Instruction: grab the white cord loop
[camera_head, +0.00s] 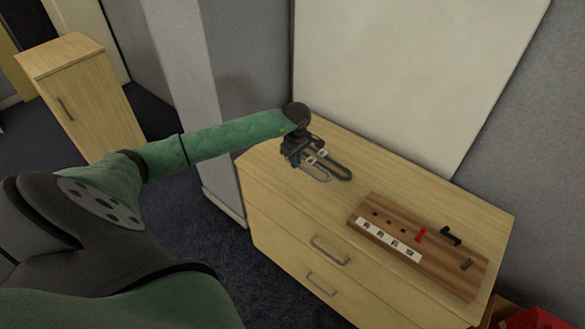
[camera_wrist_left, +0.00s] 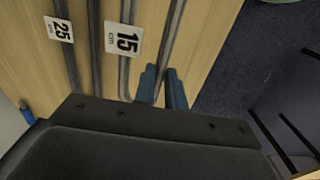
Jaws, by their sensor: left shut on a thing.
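A pale grey-white cord loop (camera_head: 318,175) lies on the wooden cabinet top, its rounded end toward the front. A dark cord loop (camera_head: 341,172) lies just behind and to the right of it. My left gripper (camera_head: 304,160) is low over the near ends of the loops. In the left wrist view its two blue fingertips (camera_wrist_left: 163,88) are shut on a greyish cord strand (camera_wrist_left: 173,38), apparently the pale loop's outer strand. Beside it are a "15 cm" tag (camera_wrist_left: 123,40) and a "25 cm" tag (camera_wrist_left: 59,29). My right gripper is out of view.
A brown wooden board (camera_head: 370,207) with a label strip, holes, a red hook (camera_head: 420,235) and a black hook (camera_head: 451,236) lies on the right. A pale panel (camera_head: 400,80) stands behind. The front edge drops to drawers (camera_head: 330,250).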

